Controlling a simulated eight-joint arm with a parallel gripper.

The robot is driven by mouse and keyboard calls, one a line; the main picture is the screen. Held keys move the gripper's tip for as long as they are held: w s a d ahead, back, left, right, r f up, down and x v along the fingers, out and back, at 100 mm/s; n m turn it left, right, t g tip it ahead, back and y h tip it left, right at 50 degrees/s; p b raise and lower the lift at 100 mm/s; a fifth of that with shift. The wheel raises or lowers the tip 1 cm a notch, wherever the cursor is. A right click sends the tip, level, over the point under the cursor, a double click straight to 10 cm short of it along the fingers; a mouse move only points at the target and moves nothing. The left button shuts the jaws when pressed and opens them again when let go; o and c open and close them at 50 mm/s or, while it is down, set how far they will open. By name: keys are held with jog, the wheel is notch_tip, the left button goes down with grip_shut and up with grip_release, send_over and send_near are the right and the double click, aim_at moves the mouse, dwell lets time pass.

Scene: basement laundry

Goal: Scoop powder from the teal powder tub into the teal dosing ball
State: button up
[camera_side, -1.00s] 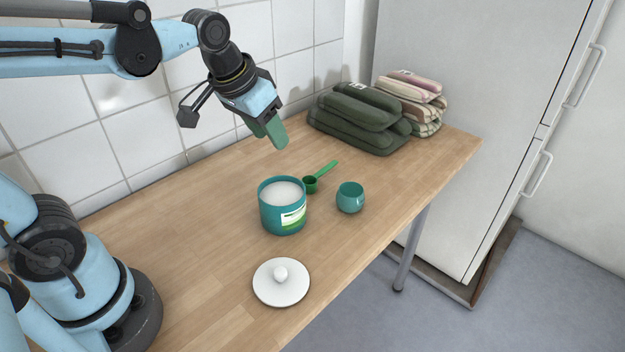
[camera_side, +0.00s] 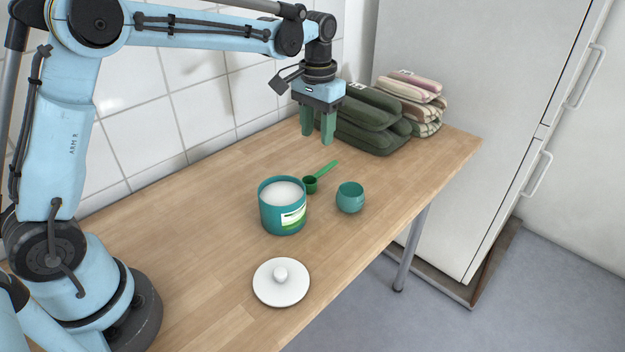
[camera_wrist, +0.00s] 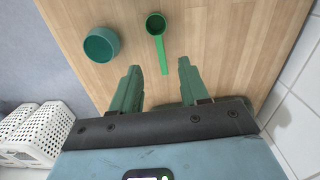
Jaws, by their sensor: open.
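The teal powder tub (camera_side: 270,217) stands open on the wooden table, with white powder (camera_side: 282,192) near its rim. A green scoop (camera_side: 325,171) lies behind and to the right of it, bowl toward the tub. The teal dosing ball (camera_side: 350,199) stands upright to the right of the tub, open at the top. My gripper (camera_side: 317,138) is open and empty, pointing down above the table near the scoop's handle end. In the wrist view, the scoop (camera_wrist: 163,57) lies ahead of my open fingers (camera_wrist: 161,88), its handle pointing toward the gap. The dosing ball (camera_wrist: 101,45) is at upper left.
A white lid with a knob (camera_side: 281,285) lies in front of the tub. Dark green folded textiles (camera_side: 362,125) and striped ones (camera_side: 410,90) are stacked at the back. White baskets (camera_wrist: 38,130) show in the wrist view. The table's left part is clear.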

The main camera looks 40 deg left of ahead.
aim_at(318, 173)
notch_tip(318, 173, down, 11)
jog(key=shift+w+r, duration=0.1)
jog(key=shift+r, duration=0.05)
dwell(0.4)
jog(key=shift+c, duration=0.3)
grip_shut()
